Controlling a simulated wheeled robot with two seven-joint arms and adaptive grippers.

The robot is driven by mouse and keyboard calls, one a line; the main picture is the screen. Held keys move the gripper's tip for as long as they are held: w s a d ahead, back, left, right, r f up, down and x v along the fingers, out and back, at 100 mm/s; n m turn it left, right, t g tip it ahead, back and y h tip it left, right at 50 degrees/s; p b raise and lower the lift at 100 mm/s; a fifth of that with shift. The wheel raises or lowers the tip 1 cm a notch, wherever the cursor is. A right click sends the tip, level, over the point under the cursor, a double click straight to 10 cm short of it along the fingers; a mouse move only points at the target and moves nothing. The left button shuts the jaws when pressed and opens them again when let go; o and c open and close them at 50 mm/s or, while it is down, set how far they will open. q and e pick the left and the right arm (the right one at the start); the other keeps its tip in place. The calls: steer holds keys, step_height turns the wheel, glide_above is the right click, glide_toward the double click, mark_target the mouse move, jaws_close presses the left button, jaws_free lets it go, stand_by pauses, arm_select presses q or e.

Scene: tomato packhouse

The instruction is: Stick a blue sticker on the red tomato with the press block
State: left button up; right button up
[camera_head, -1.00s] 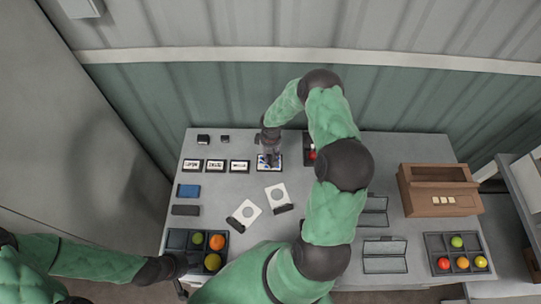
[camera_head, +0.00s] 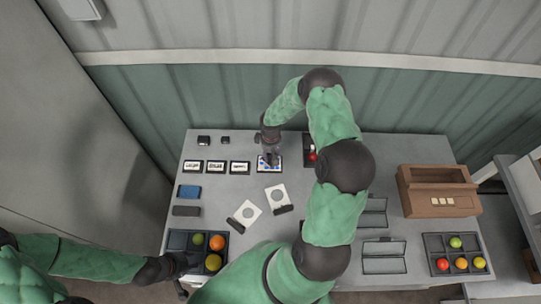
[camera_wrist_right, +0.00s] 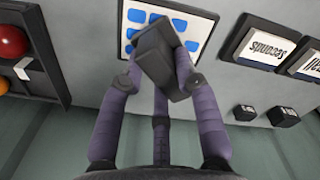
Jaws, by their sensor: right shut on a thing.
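My right gripper (camera_head: 270,158) is over the white sheet of blue stickers (camera_head: 262,168) at the back of the table. In the right wrist view, my right gripper (camera_wrist_right: 158,84) is shut on a dark press block (camera_wrist_right: 160,58). The block hides part of the sheet (camera_wrist_right: 128,8); I cannot tell whether they touch or whether a sticker is on the block. The red tomato (camera_head: 311,156) sits in a dark tray right of the sheet, partly behind my arm; it also shows in the right wrist view (camera_wrist_right: 12,42). My left gripper (camera_head: 183,284) is low beside the front-left tray, its fingers unclear.
Several label cards (camera_head: 215,167) lie left of the sheet, with small dark blocks (camera_head: 204,139) behind. Trays of fruit stand at front left (camera_head: 224,240) and right (camera_head: 432,246). A brown box (camera_head: 430,205) stands at right.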

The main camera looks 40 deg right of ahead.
steer(key=shift+r+p, duration=1.3)
steer(key=shift+r, duration=1.35)
